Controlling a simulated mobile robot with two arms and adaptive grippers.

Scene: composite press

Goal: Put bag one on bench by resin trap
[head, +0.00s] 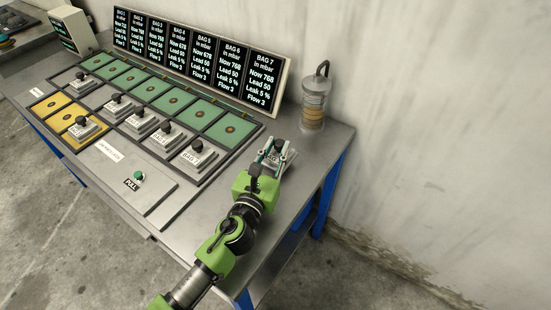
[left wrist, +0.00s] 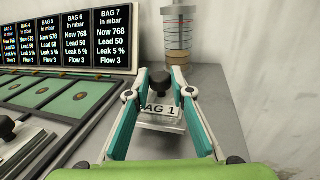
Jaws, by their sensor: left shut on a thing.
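Bag one, a pale block with a black knob and a "BAG 1" label, shows in the left wrist view (left wrist: 162,110) and the head view (head: 281,161). My left gripper (head: 272,153) is shut on it, with a teal-lined finger on each side in the left wrist view (left wrist: 160,92). The block is level, over the bare right part of the bench (head: 240,190); I cannot tell whether it touches the top. The resin trap (head: 313,103), a clear cylinder with amber layers, stands just behind it, apart, and also shows in the left wrist view (left wrist: 178,35). My right gripper is out of view.
Several similar knobbed blocks, such as bag seven (head: 197,153), stand on the panel of green and yellow pads (head: 230,128) to the left. A long display (head: 200,62) stands behind it. A wall is behind the bench. The bench's right edge is close to the trap.

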